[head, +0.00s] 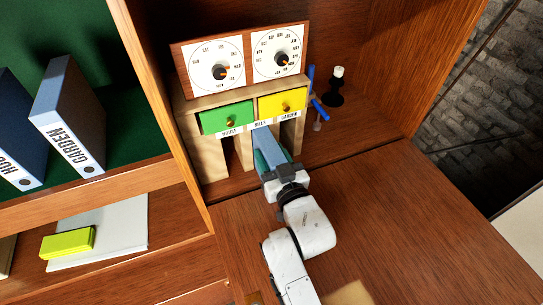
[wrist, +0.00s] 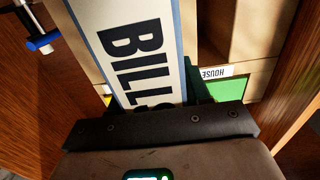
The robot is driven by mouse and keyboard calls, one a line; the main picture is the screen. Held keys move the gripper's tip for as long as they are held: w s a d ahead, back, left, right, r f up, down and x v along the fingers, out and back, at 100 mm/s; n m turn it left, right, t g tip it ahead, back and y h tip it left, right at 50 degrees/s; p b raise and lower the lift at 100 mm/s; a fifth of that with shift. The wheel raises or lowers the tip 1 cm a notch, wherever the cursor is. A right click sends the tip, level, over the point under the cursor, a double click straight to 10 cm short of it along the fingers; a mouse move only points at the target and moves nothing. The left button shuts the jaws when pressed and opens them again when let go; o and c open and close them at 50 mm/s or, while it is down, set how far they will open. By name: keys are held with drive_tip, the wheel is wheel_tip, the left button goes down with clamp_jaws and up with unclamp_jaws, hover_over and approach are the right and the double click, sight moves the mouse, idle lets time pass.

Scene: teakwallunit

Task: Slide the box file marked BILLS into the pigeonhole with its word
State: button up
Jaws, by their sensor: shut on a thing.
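The blue box file (head: 265,143) stands upright, partly inside the middle pigeonhole under the label BILLS (head: 260,126). Its near end sticks out toward me. In the wrist view its white spine (wrist: 143,45) reads BILLS, with the last letter partly hidden by my gripper. My gripper (head: 275,165) is shut on the file's near end, just in front of the pigeonhole unit. The HOUSE pigeonhole (head: 231,157) is to the left and looks empty. The GARDEN pigeonhole (head: 292,137) is to the right. How deep the file sits is hidden.
Above the pigeonholes are a green drawer (head: 227,118), a yellow drawer (head: 282,103) and two dials. GARDEN (head: 68,115) and another file stand on the left shelf. The desk's front is mostly clear.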

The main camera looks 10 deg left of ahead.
drive_tip(key=shift+b+x, duration=1.45)
drive_tip(key=shift+x, duration=0.6)
idle(3.3)
drive_tip(key=shift+s+d, duration=0.1)
drive_tip(key=shift+s, duration=0.05)
